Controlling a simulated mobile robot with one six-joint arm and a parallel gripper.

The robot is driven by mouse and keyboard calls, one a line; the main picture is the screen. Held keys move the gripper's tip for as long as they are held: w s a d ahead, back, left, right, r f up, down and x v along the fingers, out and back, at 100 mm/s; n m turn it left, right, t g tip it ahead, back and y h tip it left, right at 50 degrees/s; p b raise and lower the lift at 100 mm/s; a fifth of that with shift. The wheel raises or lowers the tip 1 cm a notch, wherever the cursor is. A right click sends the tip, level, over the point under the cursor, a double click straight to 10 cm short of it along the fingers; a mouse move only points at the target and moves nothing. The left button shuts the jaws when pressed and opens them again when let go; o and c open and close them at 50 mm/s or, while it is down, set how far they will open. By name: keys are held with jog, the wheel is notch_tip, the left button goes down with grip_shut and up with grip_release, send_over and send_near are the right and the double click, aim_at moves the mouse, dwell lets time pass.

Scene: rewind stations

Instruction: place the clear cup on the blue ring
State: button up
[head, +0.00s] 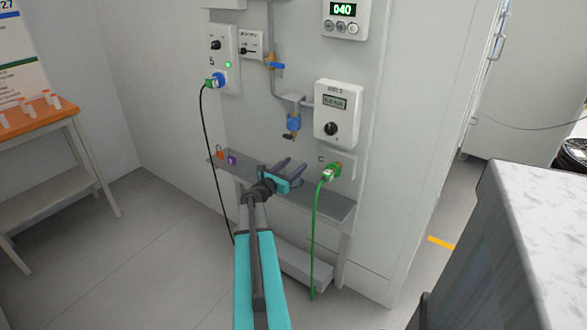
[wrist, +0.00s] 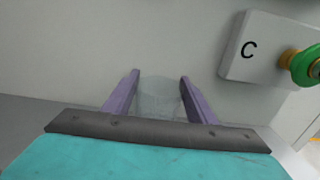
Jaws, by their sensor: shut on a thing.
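My gripper (head: 291,167) is over the narrow metal shelf by the wall, its two purple-grey fingers pointing toward the wall. In the wrist view my gripper (wrist: 159,86) is shut on the clear cup (wrist: 160,97), a see-through cup between the fingers. The cup looks roughly upright there, and its lower part is hidden by the gripper body. I cannot make out the cup in the head view. No blue ring can be made out in either view; part of the shelf is hidden by my gripper and arm.
The shelf (head: 328,205) holds an orange item (head: 220,154) and a purple item (head: 232,160) at its left. A green plug (head: 331,172) with a hanging cable sits close at the right. A black cable (head: 203,130) hangs left.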

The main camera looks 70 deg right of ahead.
jog(key=shift+d+f, duration=0.2)
jog(key=shift+f, duration=0.1)
jog(key=shift+f, duration=0.15)
jog(key=o, duration=1)
jog(key=shift+o, duration=0.2)
jog(key=shift+r, duration=0.25)
jog(key=v, duration=1.2)
jog(key=shift+f, duration=0.2)
